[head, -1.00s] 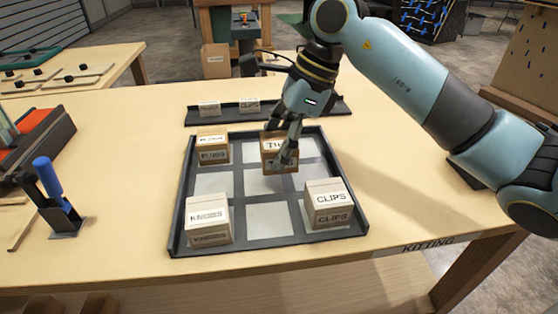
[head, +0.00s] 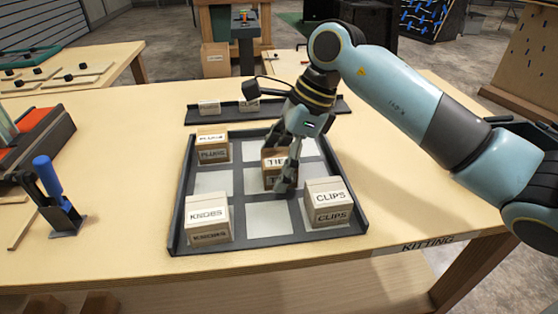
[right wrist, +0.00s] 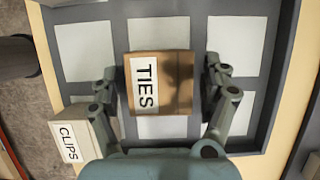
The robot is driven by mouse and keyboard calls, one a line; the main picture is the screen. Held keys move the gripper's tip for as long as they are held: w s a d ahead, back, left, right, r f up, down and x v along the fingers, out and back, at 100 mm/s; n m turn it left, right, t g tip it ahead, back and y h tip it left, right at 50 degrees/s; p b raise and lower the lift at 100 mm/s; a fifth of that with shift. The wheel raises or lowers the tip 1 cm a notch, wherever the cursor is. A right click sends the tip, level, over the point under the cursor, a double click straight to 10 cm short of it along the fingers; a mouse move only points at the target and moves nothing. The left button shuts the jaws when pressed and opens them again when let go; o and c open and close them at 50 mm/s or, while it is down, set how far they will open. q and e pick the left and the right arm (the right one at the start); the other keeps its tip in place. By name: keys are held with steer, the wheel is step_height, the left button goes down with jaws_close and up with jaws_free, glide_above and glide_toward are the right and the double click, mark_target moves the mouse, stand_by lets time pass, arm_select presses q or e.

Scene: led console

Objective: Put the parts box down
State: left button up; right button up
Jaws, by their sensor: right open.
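The parts box is a small wooden box labelled TIES (head: 272,161). It sits upright at about the middle cell of the dark-rimmed tray (head: 178,210); whether it rests fully on the tray floor is hard to tell. In the right wrist view the TIES box (right wrist: 165,83) lies between the fingers of my right gripper (right wrist: 160,78), with gaps on both sides. In the head view my right gripper (head: 284,170) is open around the box, one finger in front of its right side. My left gripper is not in view.
The tray's corner cells hold boxes labelled PLUGS (head: 212,147), KNOBS (head: 208,220) and CLIPS (head: 328,203); the far right corner cell looks empty. A dark rack (head: 228,115) with small labelled boxes stands behind. A blue-handled tool in a holder (head: 62,205) stands left.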

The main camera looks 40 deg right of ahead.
steer(key=shift+r, duration=0.1)
steer(key=shift+d+r, duration=0.1)
steer(key=shift+r, duration=0.1)
steer(key=v, duration=1.1)
steer(key=shift+s+r, duration=0.15)
steer(key=shift+r, duration=0.15)
steer(key=shift+d, duration=0.1)
